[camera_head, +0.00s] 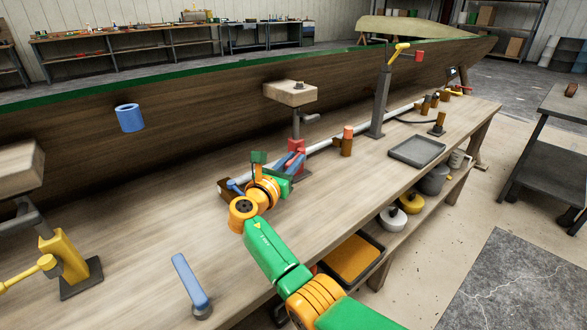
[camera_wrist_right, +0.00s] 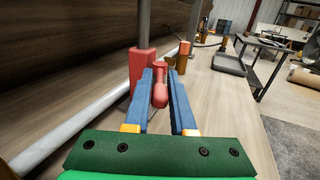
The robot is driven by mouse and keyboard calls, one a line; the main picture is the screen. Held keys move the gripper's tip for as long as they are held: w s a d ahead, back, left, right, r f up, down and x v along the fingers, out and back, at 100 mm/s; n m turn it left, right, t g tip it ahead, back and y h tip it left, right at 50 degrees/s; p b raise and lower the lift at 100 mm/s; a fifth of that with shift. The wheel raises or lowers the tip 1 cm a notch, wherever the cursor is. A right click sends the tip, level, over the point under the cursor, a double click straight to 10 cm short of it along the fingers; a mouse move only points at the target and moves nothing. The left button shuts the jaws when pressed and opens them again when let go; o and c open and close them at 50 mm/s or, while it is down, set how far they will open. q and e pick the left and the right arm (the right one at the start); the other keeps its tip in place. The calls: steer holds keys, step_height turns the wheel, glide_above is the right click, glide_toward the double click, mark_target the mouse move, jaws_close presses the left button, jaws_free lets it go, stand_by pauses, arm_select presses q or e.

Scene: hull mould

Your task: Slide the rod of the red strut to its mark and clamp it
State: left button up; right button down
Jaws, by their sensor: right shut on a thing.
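The red strut has a red collar (camera_head: 296,146) low on its post, and a grey rod (camera_head: 296,122) rises from it to a pale wooden pad (camera_head: 290,93) close to the hull. In the right wrist view the red collar (camera_wrist_right: 143,68) stands just beyond my fingertips. My right gripper (camera_head: 291,160) is at the collar, its blue fingers shut on the red clamp handle (camera_wrist_right: 160,92). The handle's rounded end shows between the fingers. I cannot make out a mark on the rod. My left gripper is not in view.
The long wooden hull (camera_head: 200,110) runs behind the bench (camera_head: 150,235). A yellow strut (camera_head: 63,257) stands at the left and a taller post with a yellow handle (camera_head: 401,50) farther right. A pale pipe lies behind the collar. A grey tray (camera_head: 417,150) and wooden pegs lie to the right.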

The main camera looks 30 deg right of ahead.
steer(key=shift+g, duration=0.3)
steer(key=c, duration=0.8)
jaws_free()
steer(key=shift+w, duration=0.15)
steer(key=shift+o, duration=0.2)
steer(key=shift+a, duration=0.1)
steer(key=p+v, duration=0.1)
steer(key=v, duration=0.6)
steer(key=shift+f, duration=0.15)
steer(key=shift+c, duration=0.3)
